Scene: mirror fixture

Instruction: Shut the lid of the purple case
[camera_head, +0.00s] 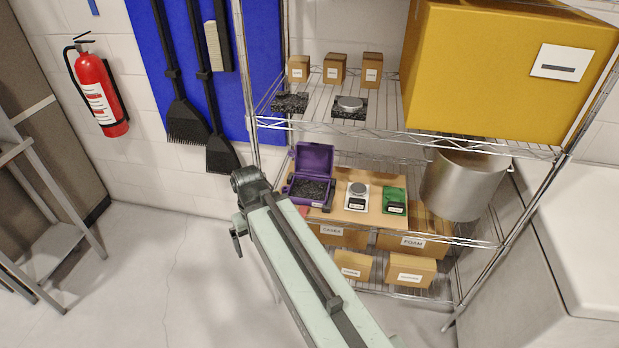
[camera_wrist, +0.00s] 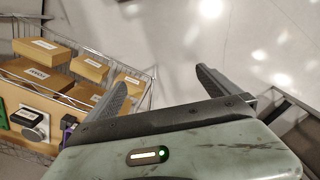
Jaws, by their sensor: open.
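The purple case (camera_head: 309,203) stands on the middle shelf board. Its lid (camera_head: 315,157) is raised upright at the back, and dark grey foam (camera_head: 311,188) shows inside. In the wrist view, a small piece of purple (camera_wrist: 68,123) shows at the left, mostly hidden behind my gripper body. My gripper (camera_wrist: 165,80) is open and empty, with its two dark fingers spread apart over the pale floor. It is off to the side of the shelf and does not touch the case.
On the board (camera_head: 378,215), a white scale (camera_head: 356,197) and a green scale (camera_head: 395,201) stand right of the case. A steel pot (camera_head: 460,185) is farther right. The upper wire shelf (camera_head: 440,138) hangs above. Floor (camera_head: 150,270) to the left is clear.

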